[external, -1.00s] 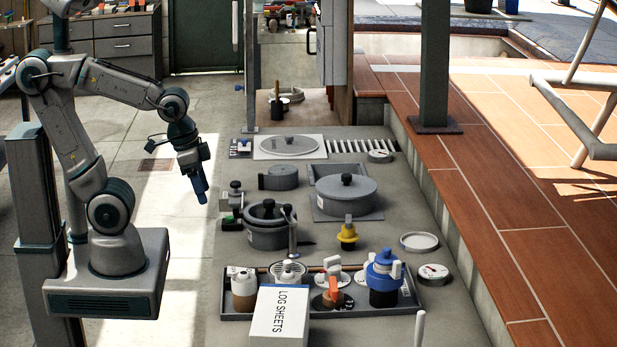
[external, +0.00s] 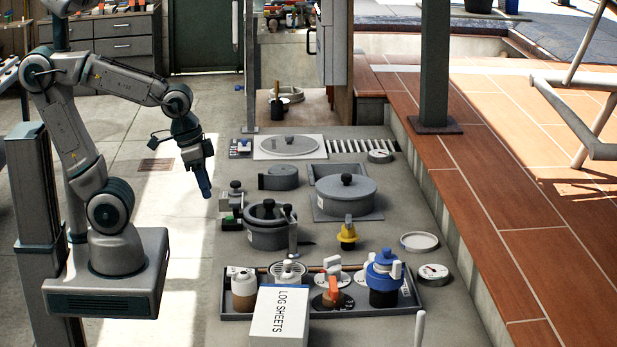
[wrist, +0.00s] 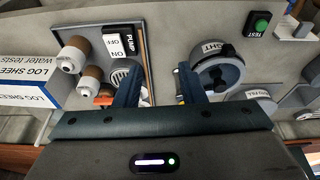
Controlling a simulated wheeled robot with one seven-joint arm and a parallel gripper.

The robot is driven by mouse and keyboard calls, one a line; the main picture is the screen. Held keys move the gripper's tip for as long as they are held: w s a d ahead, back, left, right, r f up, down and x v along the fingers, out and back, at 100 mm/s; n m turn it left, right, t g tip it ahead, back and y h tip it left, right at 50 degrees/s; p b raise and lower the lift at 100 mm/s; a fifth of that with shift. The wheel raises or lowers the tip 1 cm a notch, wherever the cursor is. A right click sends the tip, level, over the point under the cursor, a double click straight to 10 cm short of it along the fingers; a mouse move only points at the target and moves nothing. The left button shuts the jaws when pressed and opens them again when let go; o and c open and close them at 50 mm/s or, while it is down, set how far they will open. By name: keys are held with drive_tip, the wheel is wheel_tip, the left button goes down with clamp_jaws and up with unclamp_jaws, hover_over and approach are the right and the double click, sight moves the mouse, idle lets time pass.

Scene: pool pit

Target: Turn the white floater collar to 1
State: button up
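A white-topped jar with a tan body (external: 244,289) stands upright at the left end of the grey tray (external: 226,307). In the wrist view, two white-and-tan pieces (wrist: 70,56) sit side by side in the tray; I cannot tell which carries the floater collar, and no number on it is legible. A blue-collared dark jar with a white tab (external: 384,280) stands at the tray's right end. My gripper (external: 206,192) hangs in the air left of the bench, behind the tray's left end. In the wrist view my gripper's fingers (wrist: 158,86) are apart with nothing between them.
A LOG SHEETS box (external: 279,318) stands in front of the tray and hides part of it. A grey pot (external: 266,237) and a yellow-topped knob (external: 347,236) stand behind the tray.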

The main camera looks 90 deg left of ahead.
drive_tip(key=w+d+r+n+h+p, duration=0.15)
drive_tip(key=w+r+n, duration=0.6)
drive_tip(key=w, duration=0.75)
drive_tip(key=w+d+r+n+g+p, duration=0.1)
drive_tip(key=w+d+r+n, duration=0.1)
drive_tip(key=w, duration=0.4)
drive_tip(key=w+d+r+n+g+p, duration=0.1)
drive_tip(key=w+d+r+n, duration=0.15)
drive_tip(key=w, duration=0.35)
drive_tip(key=n+g+y+p, duration=0.15)
drive_tip(key=n+p, duration=0.25)
drive_tip(key=n, duration=0.5)
hover_over(397, 261)
wheel_tip(397, 261, down, 7)
drive_tip(key=shift+t, duration=0.25)
wheel_tip(397, 261, down, 14)
drive_tip(key=shift+d+r+b, duration=0.1)
drive_tip(key=shift+b, duration=0.35)
clamp_jaws()
